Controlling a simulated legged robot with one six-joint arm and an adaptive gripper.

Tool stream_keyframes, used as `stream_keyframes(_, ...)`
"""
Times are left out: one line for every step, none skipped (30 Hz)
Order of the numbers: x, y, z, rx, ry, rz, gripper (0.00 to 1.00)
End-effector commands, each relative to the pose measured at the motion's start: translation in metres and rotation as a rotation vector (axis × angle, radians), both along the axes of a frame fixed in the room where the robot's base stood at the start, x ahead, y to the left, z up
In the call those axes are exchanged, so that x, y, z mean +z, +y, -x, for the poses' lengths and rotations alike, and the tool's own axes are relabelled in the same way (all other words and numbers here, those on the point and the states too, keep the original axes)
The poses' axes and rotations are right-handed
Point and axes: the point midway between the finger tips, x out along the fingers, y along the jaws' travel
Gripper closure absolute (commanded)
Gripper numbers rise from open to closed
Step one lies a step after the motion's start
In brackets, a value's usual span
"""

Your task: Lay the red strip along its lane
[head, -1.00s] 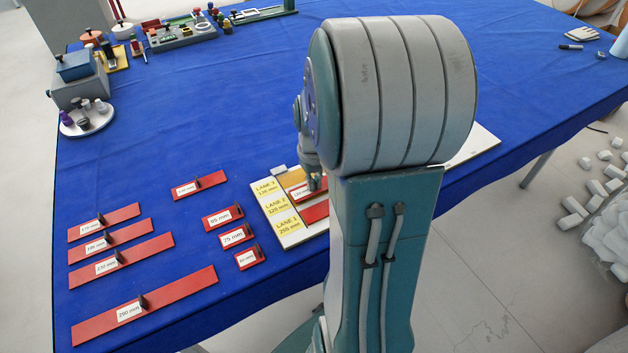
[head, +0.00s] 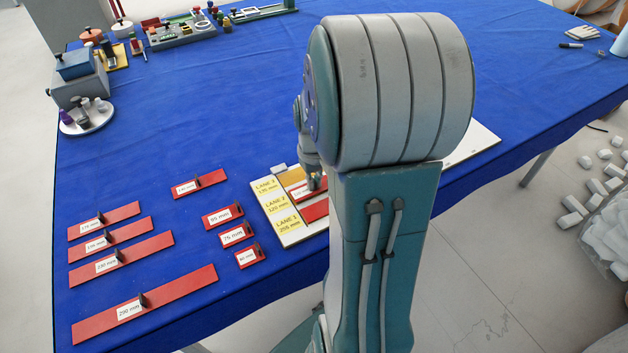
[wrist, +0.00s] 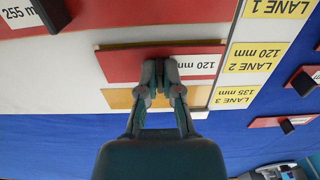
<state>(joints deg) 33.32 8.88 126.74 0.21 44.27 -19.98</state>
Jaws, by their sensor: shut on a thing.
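My gripper (wrist: 162,78) is shut on the red strip labelled 120 mm (wrist: 118,66), near the strip's middle. The fingers hide the strip's grip tab. In the wrist view the strip lies over lane 2, roughly parallel to it, with its label end beside the yellow LANE 2 label (wrist: 256,57). A thin yellow-brown line shows along one long edge. I cannot tell whether the strip touches the board. In the head view the strip (head: 299,194) is partly hidden by my arm. The white lane board (head: 290,240) carries yellow labels for three lanes.
Lane 1 holds a red 255 mm strip (wrist: 120,28). Lane 3 (wrist: 120,98) shows bare yellow. Several other red strips, including a 290 mm one (head: 185,292), lie on the blue cloth to the left. Blue cloth (head: 230,110) is clear behind the board.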

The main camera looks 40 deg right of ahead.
Motion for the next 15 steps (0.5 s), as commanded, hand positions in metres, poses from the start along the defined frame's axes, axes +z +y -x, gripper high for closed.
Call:
stream_keyframes(-0.0002,0.0000,0.0000,0.000,0.000,0.000,1.00)
stream_keyframes(-0.0004,0.0000,0.0000,0.000,0.000,0.000,1.00)
stream_keyframes(-0.0007,0.0000,0.0000,0.000,0.000,0.000,1.00)
stream_keyframes(-0.0010,0.0000,0.0000,0.000,0.000,0.000,1.00)
stream_keyframes(-0.0013,0.0000,0.0001,0.000,0.000,0.000,1.00)
stream_keyframes(-0.0016,0.0000,0.0001,0.000,0.000,0.000,1.00)
stream_keyframes(-0.0019,0.0000,0.0001,0.000,0.000,0.000,1.00)
stream_keyframes(-0.0022,0.0000,0.0001,0.000,0.000,0.000,1.00)
stream_keyframes(-0.0025,0.0000,0.0001,0.000,0.000,0.000,1.00)
stream_keyframes(-0.0028,0.0000,0.0001,0.000,0.000,0.000,1.00)
stream_keyframes(-0.0030,0.0000,0.0001,0.000,0.000,0.000,1.00)
stream_keyframes(-0.0033,0.0000,0.0001,0.000,0.000,0.000,1.00)
stream_keyframes(-0.0036,0.0000,0.0001,0.000,0.000,0.000,1.00)
stream_keyframes(-0.0038,0.0000,0.0001,0.000,0.000,0.000,1.00)
stream_keyframes(-0.0042,0.0000,0.0001,0.000,0.000,0.000,1.00)
